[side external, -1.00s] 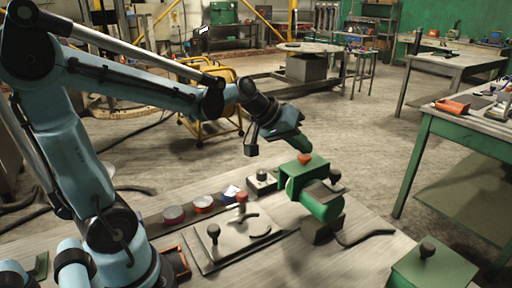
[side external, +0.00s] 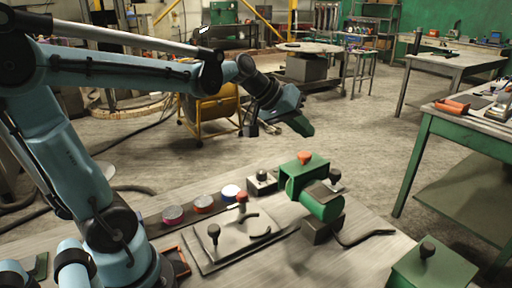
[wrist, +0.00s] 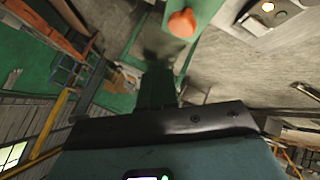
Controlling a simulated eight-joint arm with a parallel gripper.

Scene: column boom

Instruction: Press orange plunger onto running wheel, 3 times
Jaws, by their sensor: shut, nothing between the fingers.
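The orange plunger (side external: 305,157) stands on top of the green machine housing (side external: 292,180) on the bench. Its round orange head also shows at the top of the wrist view (wrist: 182,22). My gripper (side external: 304,128) is shut and empty, with its green fingertips in the air a little above the plunger, apart from it. The shut fingers show in the wrist view (wrist: 157,88), with the plunger beyond them. A green motor cylinder (side external: 322,201) is at the front of the machine. I cannot make out the wheel or whether it turns.
A small box with a dark knob (side external: 262,181) sits left of the machine. A grey plate with upright knobs (side external: 228,240) lies in front. Several round discs line a strip, one bright white (side external: 231,191). A green box with a black knob (side external: 430,262) is at right.

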